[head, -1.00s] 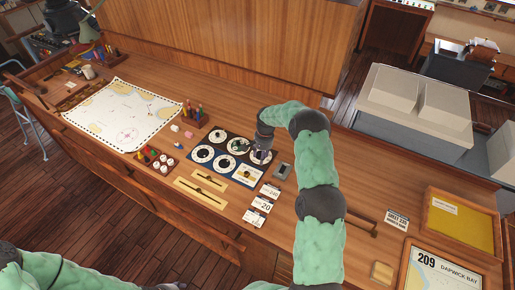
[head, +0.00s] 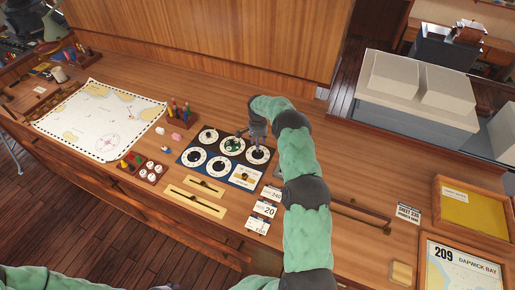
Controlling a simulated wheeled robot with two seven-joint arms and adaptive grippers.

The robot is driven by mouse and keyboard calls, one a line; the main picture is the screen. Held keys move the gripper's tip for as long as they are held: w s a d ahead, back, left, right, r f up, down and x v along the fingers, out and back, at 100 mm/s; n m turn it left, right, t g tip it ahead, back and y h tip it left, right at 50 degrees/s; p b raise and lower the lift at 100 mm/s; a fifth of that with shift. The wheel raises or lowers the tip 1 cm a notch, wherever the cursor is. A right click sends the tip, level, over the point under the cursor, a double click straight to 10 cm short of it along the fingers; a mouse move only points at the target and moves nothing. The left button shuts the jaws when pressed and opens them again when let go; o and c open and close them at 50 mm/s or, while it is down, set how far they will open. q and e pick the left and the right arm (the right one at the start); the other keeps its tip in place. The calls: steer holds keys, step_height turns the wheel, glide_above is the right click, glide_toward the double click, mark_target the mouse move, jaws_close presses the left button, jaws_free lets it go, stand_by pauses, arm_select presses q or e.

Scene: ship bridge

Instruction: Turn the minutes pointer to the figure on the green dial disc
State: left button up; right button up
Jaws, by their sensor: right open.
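A dark blue panel (head: 181,158) on the wooden desk carries several round dials with white rings. A green dial disc (head: 233,144) shows in the middle of its far row; its figure and the minutes pointer are too small to make out. My right gripper (head: 258,146) points down, open, over the dial (head: 257,155) at the right end of that row and partly hides it. I cannot tell whether its fingers touch anything there. My left arm shows only at the bottom left edge; its gripper is out of view.
Number cards (head: 265,209) lie right of the panel, and two yellow slider plates (head: 194,193) lie in front. A chart (head: 95,120), pegs in a holder (head: 178,117) and a small block of knobs (head: 148,170) are to the left. Framed boards (head: 468,213) lie at the right.

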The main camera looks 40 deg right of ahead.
steer(key=shift+f, duration=2.35)
jaws_close()
